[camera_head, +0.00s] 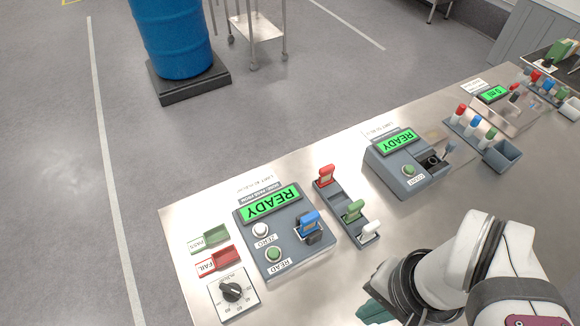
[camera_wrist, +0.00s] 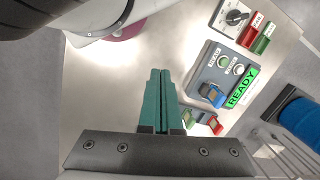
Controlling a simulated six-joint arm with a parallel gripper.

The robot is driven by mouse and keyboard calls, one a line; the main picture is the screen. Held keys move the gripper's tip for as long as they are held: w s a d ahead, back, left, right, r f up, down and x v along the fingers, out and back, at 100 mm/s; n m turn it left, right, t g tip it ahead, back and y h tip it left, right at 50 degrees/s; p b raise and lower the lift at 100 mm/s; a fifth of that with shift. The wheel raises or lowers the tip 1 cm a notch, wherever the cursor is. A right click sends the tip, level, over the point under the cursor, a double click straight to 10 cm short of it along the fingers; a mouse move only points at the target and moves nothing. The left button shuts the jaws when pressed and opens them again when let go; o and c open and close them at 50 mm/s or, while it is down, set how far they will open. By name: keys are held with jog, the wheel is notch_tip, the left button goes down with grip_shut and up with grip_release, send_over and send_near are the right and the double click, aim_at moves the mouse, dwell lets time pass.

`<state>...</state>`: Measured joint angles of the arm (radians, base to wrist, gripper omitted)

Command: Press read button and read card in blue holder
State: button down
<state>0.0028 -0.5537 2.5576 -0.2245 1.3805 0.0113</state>
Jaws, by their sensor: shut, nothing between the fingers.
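The grey reader (camera_head: 285,248) stands on the steel table with its green display (camera_head: 270,204) showing READY. Its green READ button (camera_head: 273,254) sits below the white ZERO button (camera_head: 261,230). The blue holder (camera_head: 309,220) stands at the reader's right side, apparently in its dark slot; any writing on it is unreadable. The wrist view also shows the reader (camera_wrist: 205,75), READ button (camera_wrist: 223,61) and blue holder (camera_wrist: 212,95). My gripper (camera_head: 372,313) is shut and empty, its teal fingers (camera_wrist: 160,75) together, apart from the reader, to its lower right in the head view.
A rack (camera_head: 338,203) with red, green and white holders stands right of the reader. Green PASS (camera_head: 216,235) and red FAIL (camera_head: 222,259) trays and a dial (camera_head: 232,291) lie left. A COUNT device (camera_head: 408,165) stands farther right. Bare table lies between rack and gripper.

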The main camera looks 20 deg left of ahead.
jog(key=n, duration=0.1)
jog(key=n+t+h, duration=0.7)
jog(key=n+h, duration=0.1)
jog(key=n, duration=1.6)
send_over(268, 254)
notch_tip(268, 254, down, 7)
jog(key=shift+r, duration=0.2)
jog(key=shift+f, duration=4.4)
jog(key=shift+f, duration=0.15)
jog(key=shift+f, duration=0.25)
